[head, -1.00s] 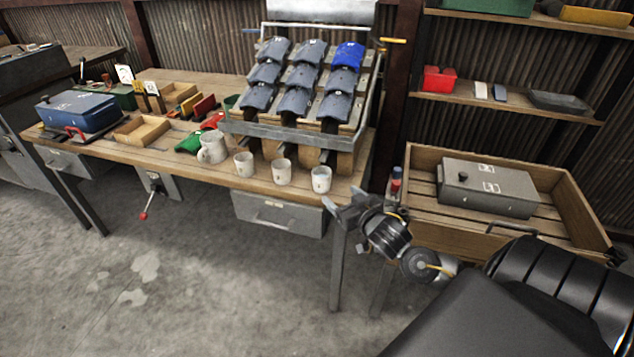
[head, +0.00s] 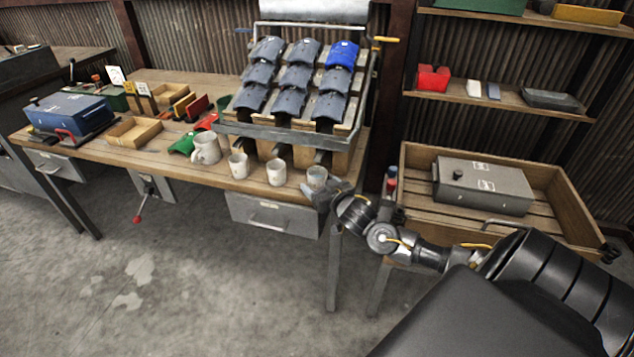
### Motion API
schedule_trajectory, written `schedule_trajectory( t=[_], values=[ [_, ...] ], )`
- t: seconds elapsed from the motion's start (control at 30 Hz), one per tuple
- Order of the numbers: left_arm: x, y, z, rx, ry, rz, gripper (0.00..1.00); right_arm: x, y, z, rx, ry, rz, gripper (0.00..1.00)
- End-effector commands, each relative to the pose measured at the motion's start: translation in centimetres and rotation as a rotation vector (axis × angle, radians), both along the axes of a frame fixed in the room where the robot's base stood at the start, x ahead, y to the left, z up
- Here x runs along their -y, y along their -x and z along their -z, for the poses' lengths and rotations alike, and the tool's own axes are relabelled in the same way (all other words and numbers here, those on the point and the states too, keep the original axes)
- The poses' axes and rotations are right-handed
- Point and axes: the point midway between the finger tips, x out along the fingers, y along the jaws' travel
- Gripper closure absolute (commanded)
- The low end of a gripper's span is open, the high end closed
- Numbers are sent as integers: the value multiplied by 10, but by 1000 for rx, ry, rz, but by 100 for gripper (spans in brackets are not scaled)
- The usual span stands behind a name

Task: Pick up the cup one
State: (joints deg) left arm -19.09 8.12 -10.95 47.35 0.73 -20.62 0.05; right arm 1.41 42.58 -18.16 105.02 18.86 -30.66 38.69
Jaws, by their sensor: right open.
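Three small whitish cups stand in a row along the front edge of the wooden workbench (head: 100,152): a left cup (head: 238,166), a middle cup (head: 276,172) and a right cup (head: 316,177). Their small markings are too blurred to read, so I cannot tell which is cup one. My right gripper (head: 319,193) is open at the right cup and hides its lower part. I cannot tell whether its fingers touch the cup. My left gripper is not in view.
A larger white mug (head: 206,148) stands left of the cups, beside a green item (head: 182,145). A sloped rack (head: 290,134) of grey and blue pieces rises behind them. A wooden crate (head: 566,190) holding a grey case (head: 484,186) is at the right.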

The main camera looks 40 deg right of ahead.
Motion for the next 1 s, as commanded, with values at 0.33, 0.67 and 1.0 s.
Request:
schedule_trajectory(
  t=[0.33,0.67,1.0],
  values=[
    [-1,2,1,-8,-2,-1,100,3,-17,4,-1,0,-1,28],
    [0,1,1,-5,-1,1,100,3,-16,4,0,1,0,62],
    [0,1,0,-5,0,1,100,3,-16,3,1,1,0,77]
  ],
)
